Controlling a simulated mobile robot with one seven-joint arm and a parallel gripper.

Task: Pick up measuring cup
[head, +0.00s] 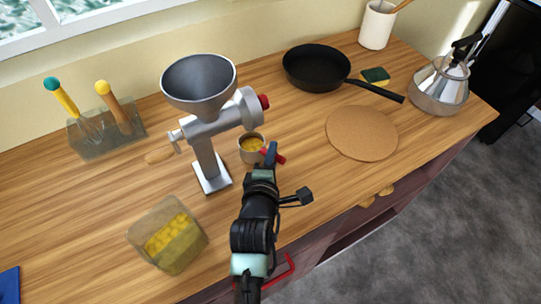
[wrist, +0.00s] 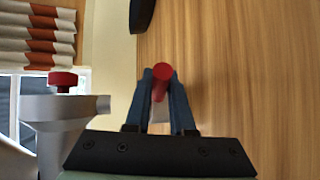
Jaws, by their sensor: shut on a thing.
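The measuring cup (head: 251,147) is a small, round, metallic-looking cup with yellow contents. In the head view it is just right of the grinder's base, and a red part, seemingly its handle, shows by my fingertips. My gripper (head: 270,157) reaches in from the front with its blue fingers at the cup's right side. In the wrist view my gripper (wrist: 160,95) is shut on the red-ended handle of the measuring cup (wrist: 162,72). The cup's bowl is not clearly seen there. I cannot tell whether the cup touches the counter.
A metal grinder (head: 209,130) with a wide funnel stands close left of the cup. A bin of yellow pieces (head: 190,258) is at front left. A cork mat (head: 362,133), a black pan (head: 316,68) and a kettle (head: 440,88) are to the right. The counter between grinder and mat is mostly bare.

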